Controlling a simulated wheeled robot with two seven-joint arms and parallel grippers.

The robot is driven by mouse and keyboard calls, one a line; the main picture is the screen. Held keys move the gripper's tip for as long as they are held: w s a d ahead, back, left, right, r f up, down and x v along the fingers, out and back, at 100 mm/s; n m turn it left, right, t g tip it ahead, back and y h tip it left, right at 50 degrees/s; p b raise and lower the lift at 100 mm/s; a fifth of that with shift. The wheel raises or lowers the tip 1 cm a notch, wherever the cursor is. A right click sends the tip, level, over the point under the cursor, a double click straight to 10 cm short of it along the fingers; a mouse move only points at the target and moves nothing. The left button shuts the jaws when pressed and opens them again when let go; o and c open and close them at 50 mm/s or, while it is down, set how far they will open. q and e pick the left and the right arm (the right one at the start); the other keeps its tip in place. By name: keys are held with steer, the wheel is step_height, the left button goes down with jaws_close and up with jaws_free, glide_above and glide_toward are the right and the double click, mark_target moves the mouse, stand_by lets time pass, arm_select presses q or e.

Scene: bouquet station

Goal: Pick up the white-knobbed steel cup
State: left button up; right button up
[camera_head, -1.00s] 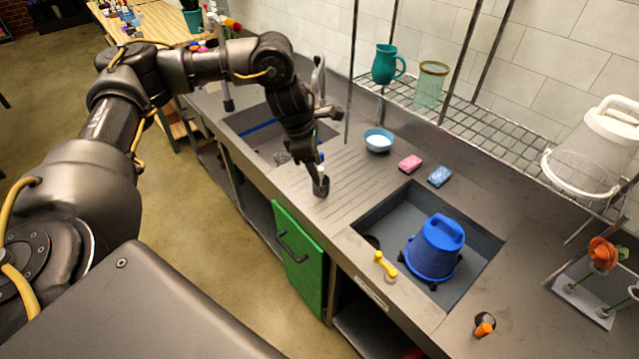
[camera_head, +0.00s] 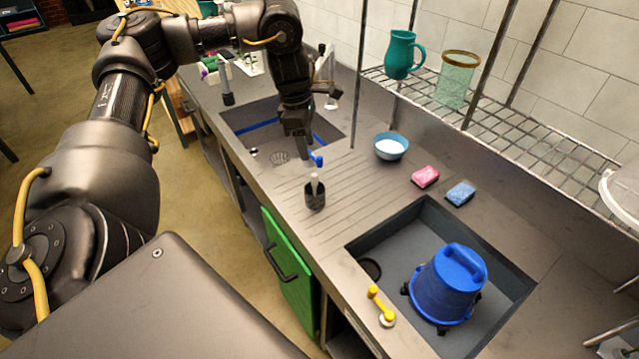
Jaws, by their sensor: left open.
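A dark, steel-coloured cup (camera_head: 315,197) with a pale whitish knob or stub on top stands on the ribbed drainboard, near the counter's front edge. My left gripper (camera_head: 306,146) points down just behind the cup, near the right side of the far sink. It is open, and a gap shows between it and the cup. A small blue piece (camera_head: 317,160) shows at the gripper's tip; I cannot tell whether it is part of the gripper. My right gripper is not in view.
A blue bucket (camera_head: 447,285) stands in the near sink, with a yellow-handled tap (camera_head: 381,304) in front. A blue bowl (camera_head: 391,146), pink sponge (camera_head: 425,177) and blue sponge (camera_head: 461,193) lie behind the drainboard. A wire shelf (camera_head: 490,130) holds a teal jug (camera_head: 402,54) and green glass (camera_head: 456,80).

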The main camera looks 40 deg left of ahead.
mark_target(314, 175)
arm_select(q)
steer(key=f, duration=0.6)
steer(key=shift+w+d+f+b, duration=0.15)
steer(key=shift+d+f+b, duration=0.1)
steer(key=shift+d+b, duration=0.15)
steer(key=shift+w+d+f, duration=0.15)
steer(key=shift+d+f, duration=0.1)
steer(key=shift+f, duration=0.85)
steer(key=shift+w+d+f, duration=0.1)
steer(key=shift+d+f, duration=0.1)
steer(key=shift+f, duration=0.9)
jaws_close()
